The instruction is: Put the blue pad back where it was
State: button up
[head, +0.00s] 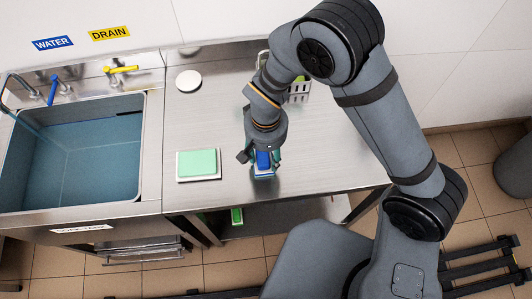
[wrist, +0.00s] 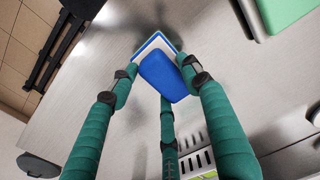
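The blue pad (head: 263,160) is between the fingers of my gripper (head: 262,156), near the front of the steel counter. In the wrist view the blue pad (wrist: 163,75) is flanked by the teal fingers of my gripper (wrist: 160,72). The side fingertips appear to touch its edges, and the third finger is behind it. A white tray (wrist: 153,42) shows partly behind the pad; it also shows just under the gripper in the head view (head: 264,176). The pad covers part of the tray, and I cannot tell whether they touch.
A green pad (head: 198,162) lies on its own white tray, left of my gripper. A round white disc (head: 188,81) lies at the back of the counter. A slotted white basket (head: 298,92) stands behind my arm. The sink (head: 75,155) is at the left. The counter's right side is clear.

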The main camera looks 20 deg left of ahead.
aim_at(266, 155)
jog(key=shift+o, duration=1.2)
jog(key=shift+a+r, duration=0.1)
jog(key=shift+r, duration=0.3)
notch_tip(266, 155, up, 12)
jog(key=b, duration=0.2)
jog(key=shift+f, duration=0.25)
